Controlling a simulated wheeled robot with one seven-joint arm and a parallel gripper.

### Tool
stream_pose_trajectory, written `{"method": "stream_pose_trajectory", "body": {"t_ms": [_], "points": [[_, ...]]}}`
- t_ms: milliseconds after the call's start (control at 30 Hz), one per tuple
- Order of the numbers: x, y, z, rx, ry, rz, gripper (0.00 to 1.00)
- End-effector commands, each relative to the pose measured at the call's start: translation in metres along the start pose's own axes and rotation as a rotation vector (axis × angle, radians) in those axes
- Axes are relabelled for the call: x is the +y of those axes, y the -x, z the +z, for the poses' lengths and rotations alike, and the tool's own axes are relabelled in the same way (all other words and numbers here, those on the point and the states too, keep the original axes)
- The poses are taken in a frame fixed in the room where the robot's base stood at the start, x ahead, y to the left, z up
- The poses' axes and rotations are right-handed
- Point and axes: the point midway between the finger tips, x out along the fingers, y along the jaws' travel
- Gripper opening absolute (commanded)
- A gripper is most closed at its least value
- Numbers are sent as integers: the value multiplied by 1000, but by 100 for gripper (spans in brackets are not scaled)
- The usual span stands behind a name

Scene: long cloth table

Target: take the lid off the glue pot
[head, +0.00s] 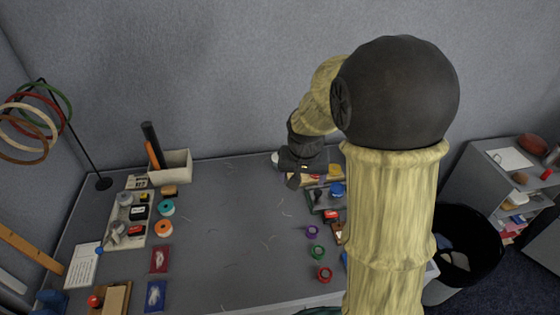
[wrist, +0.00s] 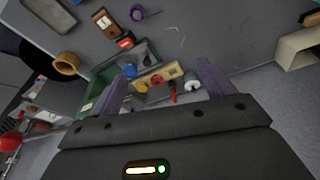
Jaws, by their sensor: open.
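No pot is clearly marked as the glue pot. A small white pot-like thing (wrist: 192,82) with a darker end lies near my right finger in the wrist view; a pale round thing beside my gripper in the head view (head: 275,157) may be the same. A small blue round thing (wrist: 130,70) sits by my left finger, and a blue one also shows in the head view (head: 337,189). Which is the glue pot or its lid, I cannot tell. My gripper (wrist: 164,72) is open and empty, above the far right of the table in the head view (head: 292,181).
A cream block with coloured parts (wrist: 158,77) and a green-grey tray (wrist: 100,80) lie below my fingers. Coloured spools, including a red one (head: 324,274), stand near my arm. A pale bin (head: 172,167) stands at the back left. The table's middle (head: 240,225) is mostly clear.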

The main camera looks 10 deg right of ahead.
Motion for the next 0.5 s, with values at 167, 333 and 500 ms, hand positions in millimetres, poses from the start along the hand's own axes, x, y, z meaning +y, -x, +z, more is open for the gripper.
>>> {"method": "stream_pose_trajectory", "body": {"t_ms": [167,333,500], "points": [[-25,-36,-67,37,-131,58,81],[-52,-64,-122,96,-249,117,81],[-86,-90,-166,179,-356,172,81]]}}
